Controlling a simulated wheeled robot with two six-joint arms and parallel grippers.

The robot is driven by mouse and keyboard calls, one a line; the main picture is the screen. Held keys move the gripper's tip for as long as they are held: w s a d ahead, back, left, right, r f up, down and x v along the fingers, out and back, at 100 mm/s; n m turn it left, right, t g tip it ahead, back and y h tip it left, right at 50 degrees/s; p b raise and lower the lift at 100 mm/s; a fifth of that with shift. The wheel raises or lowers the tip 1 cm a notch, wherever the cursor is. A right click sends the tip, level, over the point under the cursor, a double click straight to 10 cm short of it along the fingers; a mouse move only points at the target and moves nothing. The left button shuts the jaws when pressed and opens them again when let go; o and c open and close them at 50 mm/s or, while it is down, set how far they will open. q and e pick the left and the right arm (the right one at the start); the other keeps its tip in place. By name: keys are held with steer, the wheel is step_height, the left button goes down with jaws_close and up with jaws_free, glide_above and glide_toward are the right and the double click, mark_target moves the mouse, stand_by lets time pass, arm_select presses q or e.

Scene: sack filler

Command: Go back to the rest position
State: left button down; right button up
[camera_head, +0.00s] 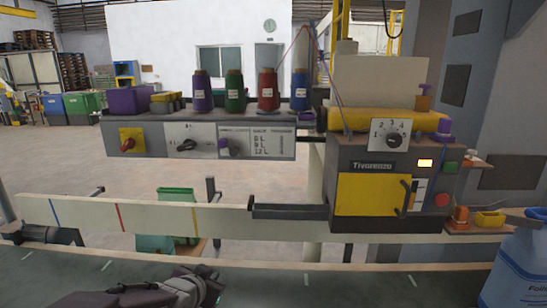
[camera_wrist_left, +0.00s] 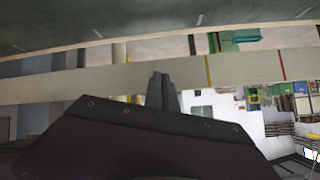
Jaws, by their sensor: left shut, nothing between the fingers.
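My left gripper (camera_head: 207,288) is low in the head view, coming in from the left over the grey conveyor belt (camera_head: 60,275). In the left wrist view its fingers (camera_wrist_left: 160,90) are together with nothing between them. It touches none of the machine's parts. The sewing machine (camera_head: 375,185), with a yellow door and a dial, stands to the right and behind it. My right gripper is not in view.
A pale guide rail (camera_head: 150,215) with blue, red and yellow marks runs behind the belt. Above it is a control panel (camera_head: 200,138) with several thread spools. A blue jug (camera_head: 520,265) stands at the right edge. The belt's middle is clear.

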arm_select(q)
steer(key=s+f+n+g, duration=0.2)
steer(key=s+f+g, duration=0.4)
steer(key=s, duration=0.4)
steer(key=s+f+n+g, duration=0.35)
steer(key=s+f, duration=0.45)
steer(key=s, duration=0.3)
step_height(320, 180, up, 24)
steer(key=w+p, duration=0.1)
steer(key=p, duration=2.3)
steer(key=shift+a+r+m+y, duration=0.2)
steer(key=shift+a+m+y, duration=0.15)
steer(key=shift+m, duration=0.1)
